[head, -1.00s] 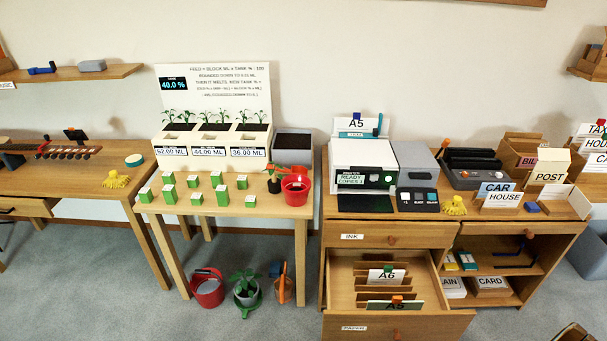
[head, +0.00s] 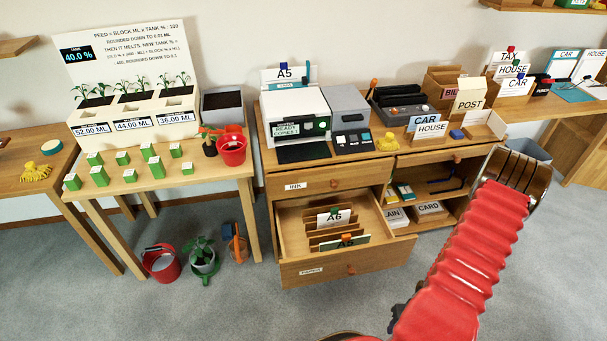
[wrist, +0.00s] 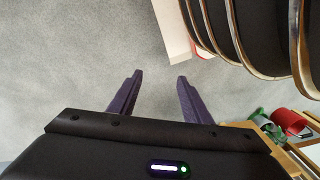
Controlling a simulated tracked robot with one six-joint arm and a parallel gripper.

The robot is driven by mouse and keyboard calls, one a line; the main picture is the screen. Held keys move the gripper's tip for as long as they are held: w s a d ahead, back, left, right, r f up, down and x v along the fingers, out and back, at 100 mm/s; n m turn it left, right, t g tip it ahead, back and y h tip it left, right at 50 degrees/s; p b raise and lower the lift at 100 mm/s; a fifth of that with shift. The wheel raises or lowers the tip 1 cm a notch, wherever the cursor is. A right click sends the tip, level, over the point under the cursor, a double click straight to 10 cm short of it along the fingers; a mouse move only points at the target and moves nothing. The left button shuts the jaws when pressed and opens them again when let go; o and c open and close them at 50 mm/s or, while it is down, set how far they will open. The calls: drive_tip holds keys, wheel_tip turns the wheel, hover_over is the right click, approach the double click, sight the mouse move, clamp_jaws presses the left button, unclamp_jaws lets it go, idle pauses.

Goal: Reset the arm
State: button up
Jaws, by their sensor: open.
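My gripper (wrist: 154,95) shows in the wrist view with its two dark purple fingers apart and nothing between them. Bare grey carpet lies beyond the fingertips. In the head view my red, ribbed arm rises from the lower right, in front of the floor and part of the cabinet's right side. The gripper itself cannot be made out in the head view.
The cabinet's paper drawer (head: 290,268) stands open, with A6 dividers inside. A printer (head: 300,120) sits on top. The planter table (head: 200,180) is at left, with a red bucket (head: 161,263) and watering can (head: 203,258) on the floor. Carpet in front is clear.

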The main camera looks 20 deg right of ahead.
drive_tip(key=w+a+r+g, duration=0.1)
drive_tip(key=w+a+r, duration=0.15)
drive_tip(key=r, duration=0.65)
drive_tip(key=w+a+r+g+h, duration=0.1)
drive_tip(key=w+r, duration=0.2)
drive_tip(key=r, duration=0.7)
drive_tip(key=w+a+r, duration=0.1)
drive_tip(key=w+r, duration=0.2)
drive_tip(key=r, duration=0.6)
drive_tip(key=w+a+r+n+t, duration=0.2)
drive_tip(key=a+r+n+t, duration=0.3)
drive_tip(key=a+r, duration=2)
wheel_tip(320, 180, up, 4)
drive_tip(key=shift+w+f+t, duration=0.1)
drive_tip(key=shift+w+t, duration=0.05)
drive_tip(key=shift+t, duration=0.85)
